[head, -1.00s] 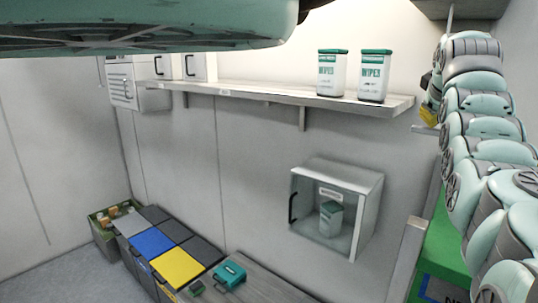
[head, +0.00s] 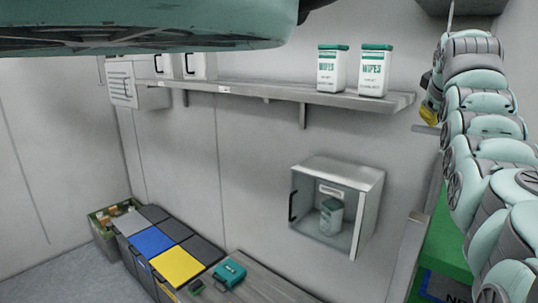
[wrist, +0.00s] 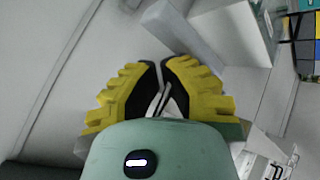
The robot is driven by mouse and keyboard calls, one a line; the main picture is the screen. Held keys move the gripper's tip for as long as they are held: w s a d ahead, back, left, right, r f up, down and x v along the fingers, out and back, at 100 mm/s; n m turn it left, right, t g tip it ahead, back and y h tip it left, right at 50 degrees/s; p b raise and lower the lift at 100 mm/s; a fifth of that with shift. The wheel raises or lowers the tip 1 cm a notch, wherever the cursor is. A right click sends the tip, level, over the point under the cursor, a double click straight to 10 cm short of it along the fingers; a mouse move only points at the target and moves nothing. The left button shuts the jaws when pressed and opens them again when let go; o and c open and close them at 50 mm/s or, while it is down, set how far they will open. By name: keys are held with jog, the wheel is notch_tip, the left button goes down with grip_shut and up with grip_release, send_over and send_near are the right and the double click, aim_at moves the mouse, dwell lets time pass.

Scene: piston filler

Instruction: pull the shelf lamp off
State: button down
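The shelf lamp itself cannot be clearly made out in the head view; the wall over the shelf (head: 235,90) is grey and dim. A thin light cord (head: 451,14) hangs at the top right, running down behind my arm. My gripper (head: 430,105) is at the right end of the shelf, mostly hidden by my arm. In the wrist view, my gripper's yellow fingers (wrist: 161,68) are close together with a thin pale strand, seemingly the cord (wrist: 163,97), between them.
Two wipes tubs (head: 333,70) stand on the shelf near its right end. A glass-fronted cabinet (head: 370,185) hangs below. Bins with coloured lids (head: 152,242) and a green crate (head: 100,232) line the lower left. A green block (head: 445,260) is at lower right.

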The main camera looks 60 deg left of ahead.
jog(key=shift+d+r, duration=0.1)
jog(key=shift+r+p, duration=0.4)
jog(key=shift+r, duration=0.95)
jog(key=shift+r+p, duration=0.7)
jog(key=shift+r, duration=0.7)
notch_tip(320, 180, up, 3)
jog(key=p, duration=0.2)
jog(key=shift+r+p, duration=0.1)
jog(key=shift+p, duration=0.2)
